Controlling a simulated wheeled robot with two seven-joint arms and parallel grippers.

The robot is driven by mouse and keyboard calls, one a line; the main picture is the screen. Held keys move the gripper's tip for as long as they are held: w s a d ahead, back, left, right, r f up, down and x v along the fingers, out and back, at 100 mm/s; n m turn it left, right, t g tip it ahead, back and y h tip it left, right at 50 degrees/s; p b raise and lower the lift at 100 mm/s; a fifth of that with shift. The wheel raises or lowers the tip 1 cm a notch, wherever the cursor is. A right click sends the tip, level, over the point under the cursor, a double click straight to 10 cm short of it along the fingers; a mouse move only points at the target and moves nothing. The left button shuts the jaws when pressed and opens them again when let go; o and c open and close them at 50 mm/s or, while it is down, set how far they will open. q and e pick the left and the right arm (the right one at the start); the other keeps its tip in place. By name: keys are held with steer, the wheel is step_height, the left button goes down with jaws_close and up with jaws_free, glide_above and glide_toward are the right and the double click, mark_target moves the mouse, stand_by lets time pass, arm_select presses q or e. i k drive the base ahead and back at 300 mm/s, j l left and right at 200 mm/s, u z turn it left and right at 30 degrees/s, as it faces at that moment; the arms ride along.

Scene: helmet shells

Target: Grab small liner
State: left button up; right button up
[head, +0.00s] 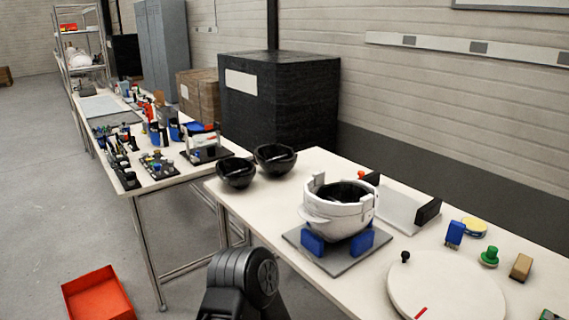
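Two black bowl-shaped liners stand side by side at the table's far left corner. The nearer liner (237,175) is at the left edge, and the other liner (274,160) is just behind it to the right. They look similar in size, so I cannot tell which is the small one. A white helmet shell (325,217) with a dark inside sits on blue supports (313,244) over a grey plate. A dark link of my own arm shows at the bottom middle, apart from the liners. Neither gripper is in view.
The white table (272,205) has free room between liners and shell. A round white disc (445,288), a white bracket with black ends (398,207) and small blocks lie to the right. A second table (160,180) holds tools. A red bin (98,297) stands on the floor.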

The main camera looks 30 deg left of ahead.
mark_target(237, 172)
steer(key=k+j+u, duration=0.1)
steer(key=u, duration=1.2)
steer(key=i+j+z, duration=0.1)
steer(key=z, duration=0.4)
steer(key=i+j+z, duration=0.1)
steer(key=z, duration=0.4)
steer(key=j+z, duration=0.2)
steer(key=z, duration=0.3)
steer(key=j+z, duration=0.25)
steer(key=j, duration=0.35)
steer(key=i+j+z, duration=0.2)
steer(key=j, duration=0.4)
steer(key=k+j+z, duration=0.25)
steer(key=j, duration=0.3)
steer(key=j+z, duration=0.2)
steer(key=j, duration=0.45)
steer(key=j+z, duration=0.25)
steer(key=j, duration=0.3)
steer(key=k+j, duration=0.1)
steer(key=j, duration=0.25)
steer(key=k+j, duration=0.1)
steer(key=j, duration=0.3)
steer(key=k+j, duration=0.1)
steer(key=j, duration=0.25)
steer(key=k+j, duration=0.15)
steer(key=j, duration=0.25)
